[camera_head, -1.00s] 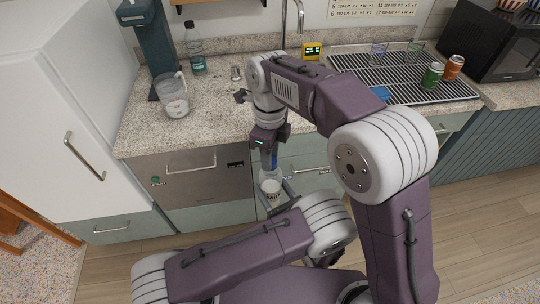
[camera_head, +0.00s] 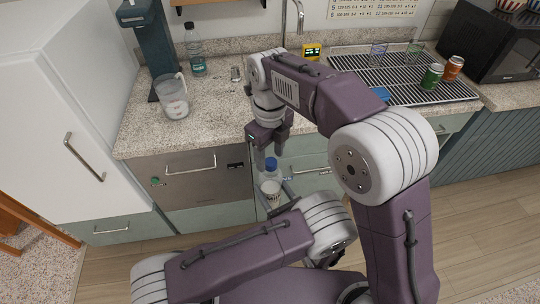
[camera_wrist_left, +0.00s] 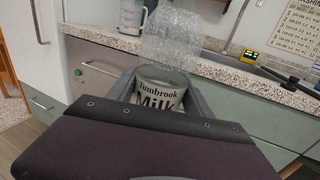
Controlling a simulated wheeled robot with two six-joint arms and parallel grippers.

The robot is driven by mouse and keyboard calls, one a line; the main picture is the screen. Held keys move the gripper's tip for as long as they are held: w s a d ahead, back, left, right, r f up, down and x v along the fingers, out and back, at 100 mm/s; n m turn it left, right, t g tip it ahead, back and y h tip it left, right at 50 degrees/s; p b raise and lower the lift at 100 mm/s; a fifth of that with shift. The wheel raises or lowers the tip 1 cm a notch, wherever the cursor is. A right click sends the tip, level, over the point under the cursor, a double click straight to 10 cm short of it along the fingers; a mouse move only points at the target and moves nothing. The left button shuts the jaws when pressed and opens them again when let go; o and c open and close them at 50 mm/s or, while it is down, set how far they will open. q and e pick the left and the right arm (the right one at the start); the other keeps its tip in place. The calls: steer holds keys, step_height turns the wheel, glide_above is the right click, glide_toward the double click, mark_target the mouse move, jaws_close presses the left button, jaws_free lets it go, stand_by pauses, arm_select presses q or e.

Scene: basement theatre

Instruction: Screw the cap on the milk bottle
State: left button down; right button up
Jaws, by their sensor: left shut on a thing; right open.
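The milk bottle (camera_head: 270,188) is clear with a white label and stands roughly upright in my left gripper (camera_head: 272,198), which is shut on it.
The speckled counter (camera_head: 215,120) runs behind the grippers, with drawers below. On it stand a measuring jug (camera_head: 172,97), a water bottle (camera_head: 195,50), a yellow timer (camera_head: 312,51) and a drying rack (camera_head: 400,70) with cans. A white fridge (camera_head: 60,110) is at the left.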

steer(key=shift+r, duration=1.95)
steer(key=shift+c, duration=0.2)
